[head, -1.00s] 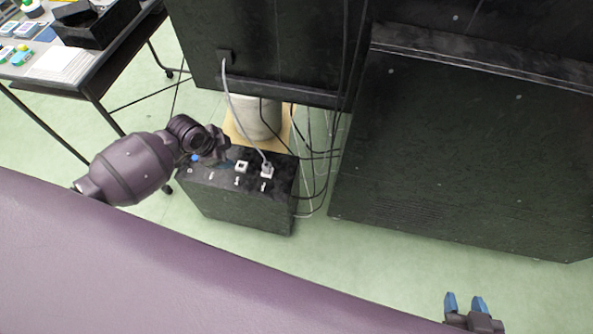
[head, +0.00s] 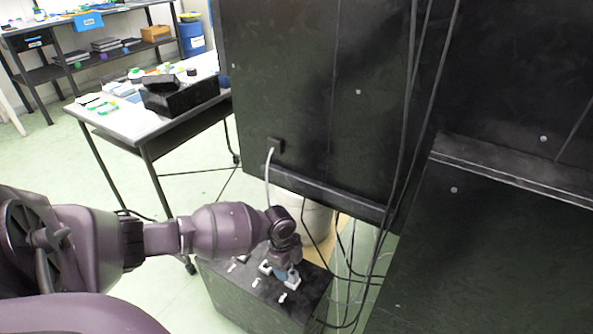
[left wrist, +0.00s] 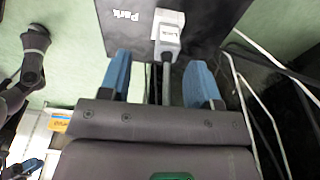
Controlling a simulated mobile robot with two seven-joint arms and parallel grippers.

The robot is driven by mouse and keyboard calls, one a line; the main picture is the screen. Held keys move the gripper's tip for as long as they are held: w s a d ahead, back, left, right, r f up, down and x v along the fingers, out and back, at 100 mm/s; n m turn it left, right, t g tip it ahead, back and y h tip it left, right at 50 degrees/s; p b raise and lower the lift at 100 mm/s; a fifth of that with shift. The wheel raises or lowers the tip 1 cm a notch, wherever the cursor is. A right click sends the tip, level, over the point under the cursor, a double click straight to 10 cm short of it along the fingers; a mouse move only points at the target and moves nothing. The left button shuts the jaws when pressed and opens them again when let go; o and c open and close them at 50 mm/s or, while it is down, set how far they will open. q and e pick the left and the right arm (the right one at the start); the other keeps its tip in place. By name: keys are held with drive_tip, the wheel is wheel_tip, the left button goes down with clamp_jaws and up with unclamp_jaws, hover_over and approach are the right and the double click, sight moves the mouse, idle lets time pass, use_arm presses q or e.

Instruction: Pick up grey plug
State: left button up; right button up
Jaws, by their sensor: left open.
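In the head view the left gripper (head: 283,268) is over the box and partly covers the plug (head: 292,281). My right gripper is out of the head view; a small blue-tipped shape in the left wrist view (left wrist: 24,167) looks like it.
A white socket piece (head: 265,267) is beside the plug on the box. A tall black cabinet (head: 310,90) stands behind, with black cables (head: 402,130) hanging to the right. A table (head: 140,122) with a black bin (head: 180,95) is at the back left.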

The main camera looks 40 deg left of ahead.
sight(291, 272)
use_arm(q)
drive_tip(key=shift+w+f, duration=0.1)
drive_tip(key=shift+f, duration=0.35)
drive_tip(key=f, duration=0.1)
drive_tip(key=f+b, duration=0.2)
drive_tip(key=shift+w+d+f, duration=0.2)
drive_tip(key=shift+d+f, duration=0.05)
drive_tip(key=shift+f, duration=0.05)
drive_tip(key=shift+w+d+f+b, duration=0.15)
drive_tip(key=shift+f+b, duration=0.15)
drive_tip(key=shift+f, duration=0.3)
drive_tip(key=shift+w+r, duration=0.1)
drive_tip(key=shift+r, duration=0.1)
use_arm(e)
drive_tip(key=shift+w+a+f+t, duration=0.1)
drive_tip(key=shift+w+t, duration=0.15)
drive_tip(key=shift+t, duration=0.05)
use_arm(q)
drive_tip(key=shift+c, duration=0.4)
drive_tip(key=c, duration=0.8)
drive_tip(key=shift+c, duration=0.2)
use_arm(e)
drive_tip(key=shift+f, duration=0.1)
